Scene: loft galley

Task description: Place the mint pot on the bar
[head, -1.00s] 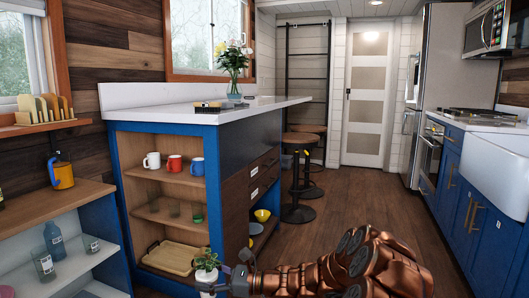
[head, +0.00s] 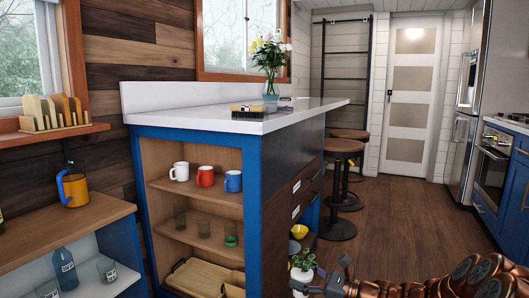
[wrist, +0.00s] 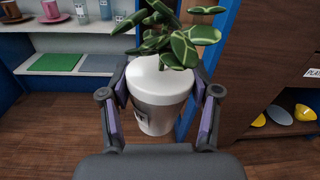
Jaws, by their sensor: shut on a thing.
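The mint pot is a white pot with a green leafy plant. In the head view the mint pot (head: 302,273) is low at the bottom, in front of the bar's end. In the wrist view the mint pot (wrist: 158,96) is upright between the two fingers of my gripper (wrist: 162,105), which is shut on it. In the head view my gripper (head: 322,282) shows beside the pot at the bottom edge. The bar (head: 215,122) has a white top on a blue and wooden cabinet, well above the pot.
On the bar top are a brush-like item (head: 247,110) and a glass vase of flowers (head: 270,80). Mugs (head: 205,176) stand on the open shelf below. Stools (head: 343,160) stand along the bar's right side. The bar's near top is mostly clear.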

